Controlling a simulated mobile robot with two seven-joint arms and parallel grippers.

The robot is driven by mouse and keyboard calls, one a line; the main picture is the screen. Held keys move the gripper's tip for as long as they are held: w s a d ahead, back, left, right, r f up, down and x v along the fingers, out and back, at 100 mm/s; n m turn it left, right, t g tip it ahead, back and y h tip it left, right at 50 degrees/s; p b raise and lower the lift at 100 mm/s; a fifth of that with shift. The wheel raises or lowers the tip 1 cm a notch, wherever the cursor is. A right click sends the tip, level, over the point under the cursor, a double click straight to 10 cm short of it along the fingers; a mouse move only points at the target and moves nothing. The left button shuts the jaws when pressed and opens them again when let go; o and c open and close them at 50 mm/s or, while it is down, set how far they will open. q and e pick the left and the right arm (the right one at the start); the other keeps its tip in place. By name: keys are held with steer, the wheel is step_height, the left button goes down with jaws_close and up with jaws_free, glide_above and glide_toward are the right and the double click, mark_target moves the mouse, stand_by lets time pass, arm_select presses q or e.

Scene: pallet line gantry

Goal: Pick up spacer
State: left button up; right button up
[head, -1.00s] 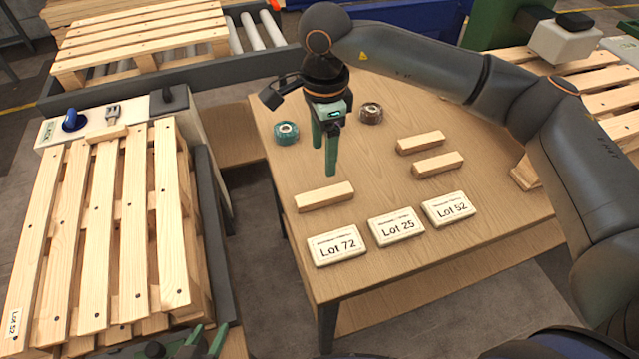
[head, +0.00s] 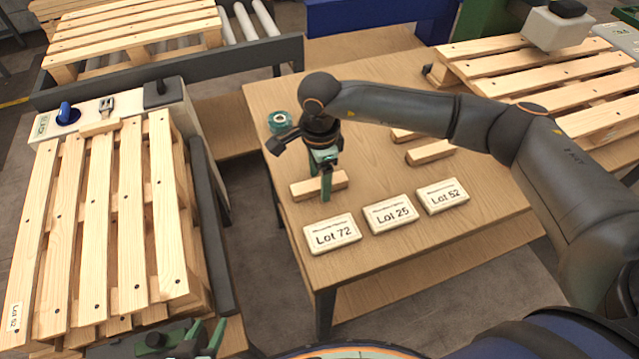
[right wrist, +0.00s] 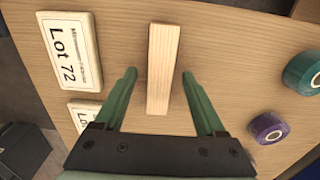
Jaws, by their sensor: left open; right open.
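A pale wooden spacer (head: 304,189) lies on the table behind the Lot 72 card. My right gripper (head: 325,190) is low over it, open. In the right wrist view the spacer (right wrist: 162,68) lies between the spread green fingers of the right gripper (right wrist: 158,78), with a gap on each side. Two more wooden spacers lie to the right on the table: a front one (head: 430,152) and a rear one (head: 404,135), partly hidden by my right arm. My left gripper (head: 195,343) is open and empty at the bottom left, before the near pallet.
Cards Lot 72 (head: 333,234), Lot 25 (head: 390,213) and Lot 52 (head: 443,196) line the table's front (head: 400,262). A teal tape roll (head: 280,121) stands behind; a purple roll (right wrist: 268,128) shows in the wrist view. Slatted pallets stand left (head: 95,220) and right (head: 540,75).

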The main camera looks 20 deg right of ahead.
jaws_close()
stand_by(0.5)
steer(key=shift+r, duration=0.1)
